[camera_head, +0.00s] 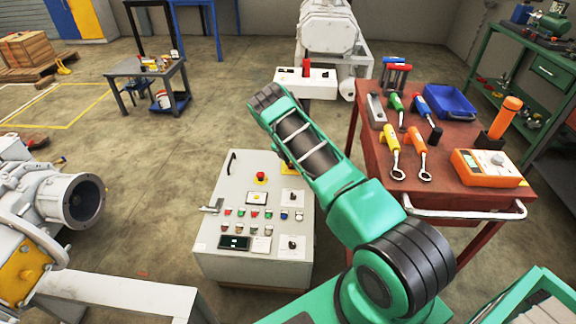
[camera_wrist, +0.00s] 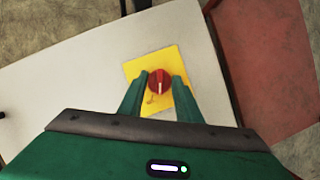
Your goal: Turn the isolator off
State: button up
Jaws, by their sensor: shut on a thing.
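The isolator (camera_wrist: 159,83) is a red round knob with a pale pointer bar, on a yellow square plate (camera_wrist: 181,58) on the pale top of the control cabinet (camera_wrist: 75,85). In the wrist view my gripper (camera_wrist: 158,86) has its two green fingers on either side of the knob, shut on it. The pale bar runs roughly up and down in that view. In the head view the control cabinet (camera_head: 215,254) stands in front of me. My arm hides the knob there, with only a bit of yellow plate showing beside it.
The cabinet top also carries a red emergency button (camera_head: 261,176), rows of small buttons and a lever handle (camera_head: 212,206). A red tool cart (camera_head: 462,135) with screwdrivers, wrenches and a blue tray stands close on the right. A grey pump (camera_head: 50,205) is at the left.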

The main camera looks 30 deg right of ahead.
jog(key=n, duration=0.2)
jog(key=n+t, duration=0.1)
jog(key=shift+w+r+n+y, duration=0.15)
jog(key=shift+n+y, duration=0.25)
jog(key=n+t+y, duration=0.1)
jog(key=n, duration=0.2)
jog(key=shift+n, duration=0.3)
jog(key=shift+c, duration=0.2)
jog(key=n, duration=0.1)
jog(key=n+y, duration=0.1)
jog(key=n, duration=0.1)
jog(key=shift+d+n+t+y, duration=0.1)
jog(key=shift+n+t+y, duration=0.2)
jog(key=shift+o, duration=0.2)
jog(key=shift+d+n+y, duration=0.15)
jog(key=shift+n+y, duration=0.45)
jog(key=shift+n, duration=1.2)
jog(key=shift+s+d, duration=0.1)
jog(key=shift+s, duration=0.1)
jog(key=o, duration=1)
